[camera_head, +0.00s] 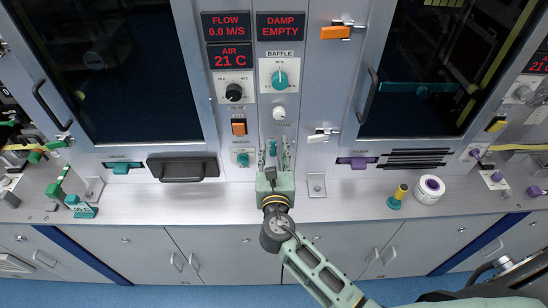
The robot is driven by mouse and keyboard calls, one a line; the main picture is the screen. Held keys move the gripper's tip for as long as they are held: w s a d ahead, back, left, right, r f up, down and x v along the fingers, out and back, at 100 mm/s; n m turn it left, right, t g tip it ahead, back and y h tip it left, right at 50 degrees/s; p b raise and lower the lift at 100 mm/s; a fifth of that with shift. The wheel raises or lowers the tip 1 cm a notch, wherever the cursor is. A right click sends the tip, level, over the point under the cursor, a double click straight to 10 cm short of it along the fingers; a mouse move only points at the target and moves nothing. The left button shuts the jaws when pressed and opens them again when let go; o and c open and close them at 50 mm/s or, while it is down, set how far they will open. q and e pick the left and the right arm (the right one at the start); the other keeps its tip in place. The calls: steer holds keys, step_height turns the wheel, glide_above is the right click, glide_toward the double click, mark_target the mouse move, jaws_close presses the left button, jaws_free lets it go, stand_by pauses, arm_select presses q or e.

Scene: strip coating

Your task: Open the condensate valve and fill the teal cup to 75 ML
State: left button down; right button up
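My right gripper (273,150) reaches up from the lower right to the middle of the panel. Its two fingers stand apart on either side of a small teal part (272,146) at the foot of the center column. I cannot tell whether this part is the condensate valve or the teal cup, or whether the fingers touch it. The gripper body hides the counter beneath it. No teal cup can be clearly made out, and no fill level is readable. My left gripper is not in view.
The damp display (280,27) reads EMPTY, above a teal baffle knob (280,79). A teal item (80,207) stands at the left on the counter (140,197). A yellow-topped teal piece (398,197) and a white roll (429,190) stand at the right. Counter space between them is partly free.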

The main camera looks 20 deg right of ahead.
steer(key=shift+c, duration=0.3)
jaws_close()
stand_by(0.4)
